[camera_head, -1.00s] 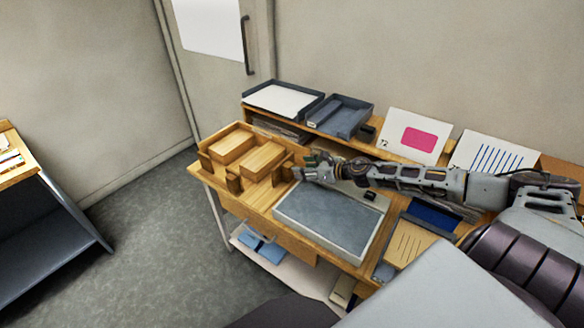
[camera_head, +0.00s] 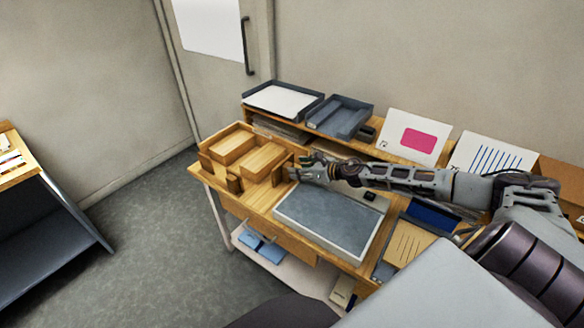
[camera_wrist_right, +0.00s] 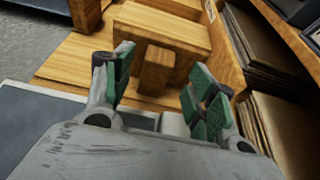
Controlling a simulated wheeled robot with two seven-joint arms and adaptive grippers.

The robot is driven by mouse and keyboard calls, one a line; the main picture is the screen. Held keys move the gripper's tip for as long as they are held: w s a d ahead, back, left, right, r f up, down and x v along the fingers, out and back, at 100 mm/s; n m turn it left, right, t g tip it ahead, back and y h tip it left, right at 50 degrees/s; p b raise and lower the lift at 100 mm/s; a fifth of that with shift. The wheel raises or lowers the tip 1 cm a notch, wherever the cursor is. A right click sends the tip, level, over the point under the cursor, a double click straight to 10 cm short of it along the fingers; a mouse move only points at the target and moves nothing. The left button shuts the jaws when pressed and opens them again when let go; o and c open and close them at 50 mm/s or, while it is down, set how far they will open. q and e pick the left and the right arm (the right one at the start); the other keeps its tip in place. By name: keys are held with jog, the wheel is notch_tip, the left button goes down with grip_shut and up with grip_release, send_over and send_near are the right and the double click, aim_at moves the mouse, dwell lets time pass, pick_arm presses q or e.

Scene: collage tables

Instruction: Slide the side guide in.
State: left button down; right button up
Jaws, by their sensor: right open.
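A wooden jig (camera_head: 207,175) with two box-like wooden blocks (camera_head: 262,158) and several small upright pieces sits at the left end of the table. An upright wooden piece, which looks like the side guide (camera_head: 279,174), stands at the jig's right side. In the right wrist view, a small upright wooden block (camera_wrist_right: 156,70) stands ahead, in line with the gap between my fingers. My right gripper (camera_head: 296,172) is beside the jig's right end. Its green-padded fingers (camera_wrist_right: 157,88) are apart with nothing held between them. My left gripper is out of view.
A grey-topped flat unit (camera_head: 330,222) lies right of the jig, under my right arm. A shelf behind holds a paper tray (camera_head: 283,99), a dark tray (camera_head: 340,116) and printed cards (camera_head: 413,138). Brown boards (camera_wrist_right: 262,52) stand close to the right of my right fingers.

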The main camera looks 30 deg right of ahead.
aim_at(287, 172)
jog(key=shift+p+x, duration=0.45)
jog(key=shift+x, duration=0.95)
jog(key=shift+w+a, duration=0.15)
jog(key=shift+w, duration=0.15)
jog(key=shift+w+a+f, duration=0.1)
jog(key=shift+w, duration=0.05)
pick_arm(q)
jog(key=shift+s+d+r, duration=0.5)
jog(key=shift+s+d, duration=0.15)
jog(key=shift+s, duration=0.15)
pick_arm(e)
jog(key=shift+f, duration=0.1)
